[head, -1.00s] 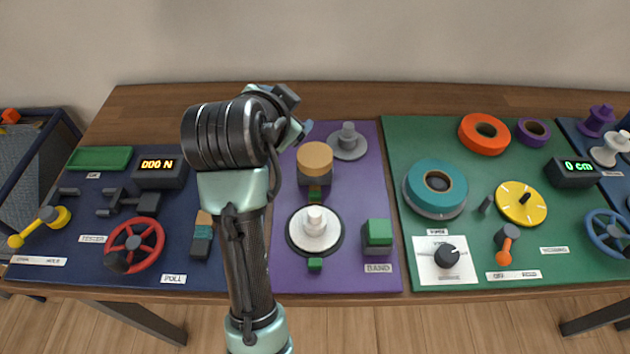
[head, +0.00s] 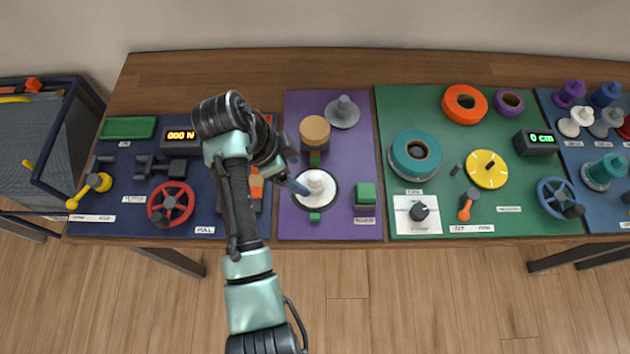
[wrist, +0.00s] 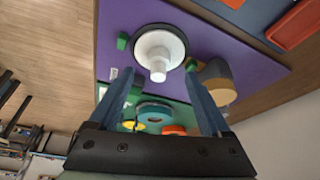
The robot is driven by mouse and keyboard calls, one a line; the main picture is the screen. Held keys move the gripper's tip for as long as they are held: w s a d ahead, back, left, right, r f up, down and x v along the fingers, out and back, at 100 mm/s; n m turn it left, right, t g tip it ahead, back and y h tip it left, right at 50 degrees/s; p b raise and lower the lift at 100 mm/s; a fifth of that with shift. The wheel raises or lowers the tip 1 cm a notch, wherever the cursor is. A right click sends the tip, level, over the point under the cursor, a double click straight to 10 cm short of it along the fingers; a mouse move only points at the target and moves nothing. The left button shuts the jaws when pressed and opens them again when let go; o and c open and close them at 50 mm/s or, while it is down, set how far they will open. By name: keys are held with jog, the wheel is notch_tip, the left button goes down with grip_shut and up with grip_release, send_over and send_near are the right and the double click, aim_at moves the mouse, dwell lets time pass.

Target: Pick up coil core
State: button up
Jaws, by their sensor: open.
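A white stepped core (head: 316,182) stands upright on a round black-rimmed base on the purple mat; I take it as the coil core, though its label is not readable. It also shows in the wrist view (wrist: 158,55), ahead of and between my fingers. My gripper (wrist: 157,78) is open and empty, with blue fingers spread apart. In the head view my gripper (head: 292,168) is just left of the white core, partly hidden by my arm. I see no contact with the core.
A tan-topped cylinder (head: 314,131) and a grey spindle (head: 343,112) stand behind the core. A green block (head: 366,193) is to its right, with small green blocks in front of and behind the base. A teal roll (head: 416,155) lies on the green mat.

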aim_at(311, 178)
jog(key=shift+x, duration=1.05)
jog(key=x, duration=0.2)
jog(key=d+x, duration=0.1)
jog(key=x, duration=0.1)
jog(key=shift+w+d+f+p, duration=0.1)
jog(key=shift+w+d+p, duration=0.05)
jog(key=shift+p, duration=0.2)
jog(key=shift+w+d+f, duration=0.1)
jog(key=shift+f, duration=0.25)
grip_shut()
